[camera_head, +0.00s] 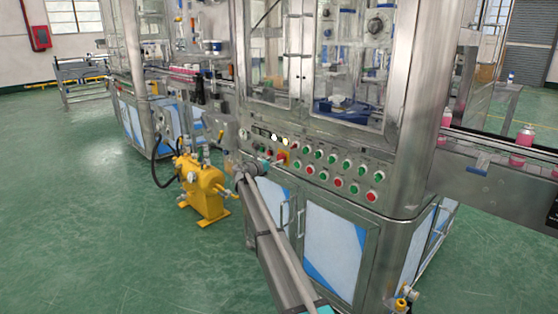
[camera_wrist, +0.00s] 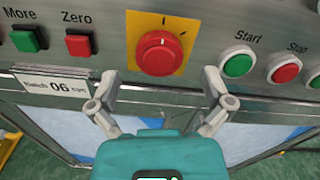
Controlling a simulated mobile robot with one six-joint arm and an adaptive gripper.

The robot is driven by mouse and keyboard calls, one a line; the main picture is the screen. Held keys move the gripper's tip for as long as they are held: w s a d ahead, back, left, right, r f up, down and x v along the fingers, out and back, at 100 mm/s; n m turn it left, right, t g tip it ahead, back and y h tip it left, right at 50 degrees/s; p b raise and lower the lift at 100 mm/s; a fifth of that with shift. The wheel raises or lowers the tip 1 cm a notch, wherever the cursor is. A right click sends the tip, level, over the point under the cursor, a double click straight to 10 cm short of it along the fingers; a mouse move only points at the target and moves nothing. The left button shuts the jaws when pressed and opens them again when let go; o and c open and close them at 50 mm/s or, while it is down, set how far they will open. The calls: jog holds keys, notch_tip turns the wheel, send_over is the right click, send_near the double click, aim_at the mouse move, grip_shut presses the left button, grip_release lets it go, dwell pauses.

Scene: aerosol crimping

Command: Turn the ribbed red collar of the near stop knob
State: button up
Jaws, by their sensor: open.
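A red round knob with a ribbed collar (camera_wrist: 160,53) sits on a yellow square plate (camera_wrist: 143,24) on the steel panel, at the top middle of the wrist view. The plate also shows small in the head view (camera_head: 282,156), beside my gripper. My gripper (camera_wrist: 160,78) is open and empty. Its two fingertips are below the knob in the wrist view, one to its left and one to its right, and do not appear to touch it. In the head view my gripper (camera_head: 268,160) is close to the panel.
A green button (camera_wrist: 28,38) and a red button (camera_wrist: 79,42) are left of the plate. A green Start button (camera_wrist: 237,62) and a red Stop button (camera_wrist: 284,68) are to its right. A yellow pump-like unit (camera_head: 203,188) stands left of my arm.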

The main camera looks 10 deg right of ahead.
aim_at(279, 159)
jog(key=shift+x, duration=1.6)
